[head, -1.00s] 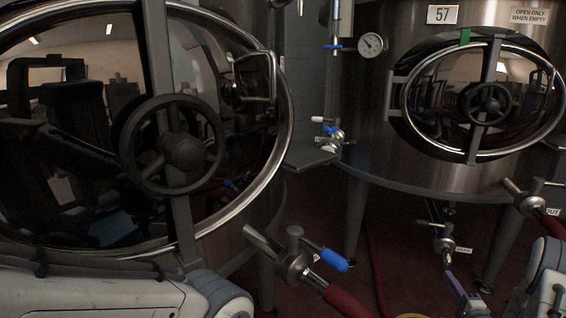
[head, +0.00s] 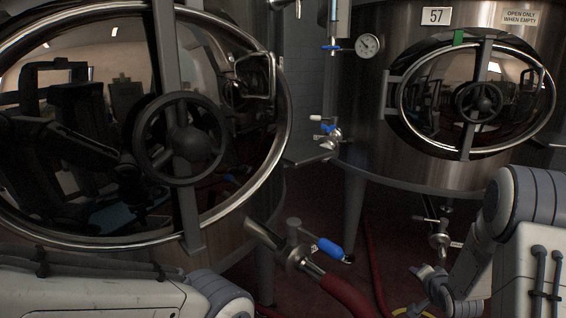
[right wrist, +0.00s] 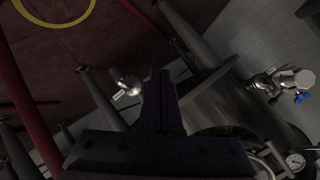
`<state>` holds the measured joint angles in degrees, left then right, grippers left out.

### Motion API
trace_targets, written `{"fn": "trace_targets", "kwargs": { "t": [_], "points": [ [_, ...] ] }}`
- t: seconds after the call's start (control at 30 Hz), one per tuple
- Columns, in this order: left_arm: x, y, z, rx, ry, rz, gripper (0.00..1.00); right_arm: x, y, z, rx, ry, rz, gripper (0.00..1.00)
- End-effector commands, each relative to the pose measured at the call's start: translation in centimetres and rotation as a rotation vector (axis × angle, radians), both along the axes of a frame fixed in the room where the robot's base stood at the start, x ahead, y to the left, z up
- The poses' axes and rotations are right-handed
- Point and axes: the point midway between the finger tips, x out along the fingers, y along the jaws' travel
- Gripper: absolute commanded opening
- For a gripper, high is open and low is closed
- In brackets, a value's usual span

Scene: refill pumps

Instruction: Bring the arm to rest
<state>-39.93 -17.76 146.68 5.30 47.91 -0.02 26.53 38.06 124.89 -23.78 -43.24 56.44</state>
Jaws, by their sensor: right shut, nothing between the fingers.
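My right arm (head: 525,230) is bent at the lower right of the head view, in front of the far tank. Its wrist end is low and dim there, beside the yellow hose. In the right wrist view my right gripper (right wrist: 157,88) is dark, with its fingers together and nothing between them. It points over the dark red floor and tank legs, and seems clear of the fittings. A link of my left arm (head: 90,292) crosses the lower left of the head view. My left gripper is not in view.
The near tank's round door with a handwheel (head: 180,140) fills the left. A valve with a blue handle (head: 330,248) and red hose (head: 348,298) sticks out below it. Tank 57 (head: 365,140) stands behind, on legs. A yellow hose (right wrist: 60,22) lies on the floor.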

Motion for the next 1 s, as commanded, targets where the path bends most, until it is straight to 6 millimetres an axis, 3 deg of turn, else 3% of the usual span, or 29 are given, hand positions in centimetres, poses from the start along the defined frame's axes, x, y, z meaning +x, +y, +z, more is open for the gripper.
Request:
{"fn": "trace_targets", "kwargs": {
  "t": [0.07,0.17,0.27,0.43,0.47,0.5,0.6,0.7,1.0],
  "points": [
    [0.0,0.0,0.0,0.000,0.000,0.000,0.70,-1.7,3.4,1.2,-0.118,0.129,0.086,0.00],
    [0.0,0.0,0.0,0.000,0.000,0.000,0.70,-5.8,7.8,1.9,-0.259,0.330,0.234,0.00],
    [0.0,0.0,0.0,0.000,0.000,0.000,0.70,-11.3,12.1,2.5,-0.364,0.518,0.421,0.00],
    [0.0,0.0,0.0,0.000,0.000,0.000,0.70,-22.5,18.5,3.5,-0.469,0.773,0.818,0.00],
    [0.0,0.0,0.2,0.000,0.000,0.000,0.70,-23.8,19.8,4.0,-0.481,0.791,0.885,0.00],
    [0.0,0.0,0.7,0.000,0.000,0.000,0.70,-24.3,21.9,5.2,-0.501,0.785,0.950,0.00],
    [0.0,0.0,1.2,0.000,0.000,0.000,0.70,-26.8,25.6,6.9,-0.535,0.794,1.091,0.00],
    [0.0,0.0,1.6,0.000,0.000,0.000,0.70,-29.3,28.1,8.2,-0.564,0.802,1.204,0.00],
    [0.0,0.0,2.4,0.000,0.000,0.000,0.70,-35.8,31.9,11.4,-0.642,0.816,1.470,0.00]
  ]
}}
